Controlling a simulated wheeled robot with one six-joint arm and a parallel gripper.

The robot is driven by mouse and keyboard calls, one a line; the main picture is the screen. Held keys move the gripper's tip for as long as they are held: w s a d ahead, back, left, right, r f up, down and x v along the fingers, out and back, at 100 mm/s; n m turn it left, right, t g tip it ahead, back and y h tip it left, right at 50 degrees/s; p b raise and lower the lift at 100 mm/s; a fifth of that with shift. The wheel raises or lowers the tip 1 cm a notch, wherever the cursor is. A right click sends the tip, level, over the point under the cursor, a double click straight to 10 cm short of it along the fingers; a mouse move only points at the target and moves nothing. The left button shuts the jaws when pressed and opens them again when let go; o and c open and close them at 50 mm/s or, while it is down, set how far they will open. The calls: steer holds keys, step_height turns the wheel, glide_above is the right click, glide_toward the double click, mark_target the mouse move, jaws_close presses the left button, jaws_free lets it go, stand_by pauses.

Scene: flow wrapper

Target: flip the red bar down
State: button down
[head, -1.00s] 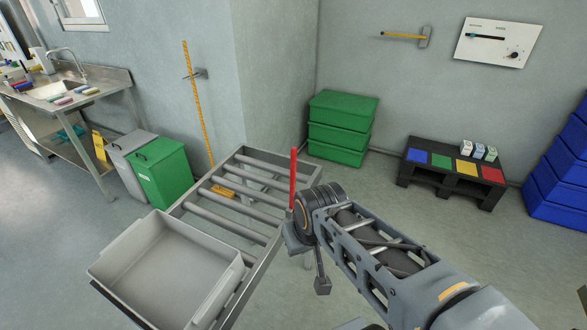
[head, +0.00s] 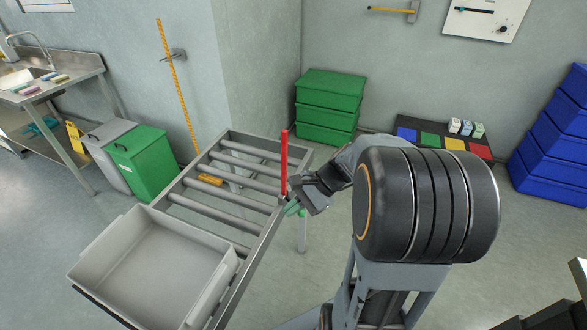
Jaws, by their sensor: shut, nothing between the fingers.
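The red bar (head: 284,160) stands upright on the right side rail of the roller conveyor (head: 262,240), towards its far end. My gripper (head: 290,208) is at the rail beside the foot of the bar, on the near right side. It is shut and holds nothing. Its fingertips are small in the head view, and I cannot tell whether they touch the bar or rail. My arm hides part of the floor and the pallet to the right.
A grey tray (head: 150,262) sits on the conveyor's near end. Green crates (head: 328,105) stand behind by the wall, with a black pallet with coloured squares (head: 425,138) and blue crates (head: 550,150) to the right. Bins (head: 140,160) stand left of the conveyor.

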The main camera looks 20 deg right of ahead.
steer(key=w+d+f+m+t+y, duration=0.1)
steer(key=w+d+m+t+y, duration=0.3)
steer(key=d+m, duration=0.3)
steer(key=m+t+b, duration=0.1)
steer(key=m+t, duration=0.6)
steer(key=t, duration=0.1)
glide_toward(286, 163)
steer(key=r+v, duration=0.1)
steer(key=v, duration=0.6)
steer(key=shift+w+a+f+h, duration=0.1)
steer(key=shift+a+f+h, duration=0.05)
steer(key=shift+h, duration=0.25)
steer(key=p+x, duration=0.1)
steer(key=x, duration=1.3)
steer(key=shift+a, duration=0.1)
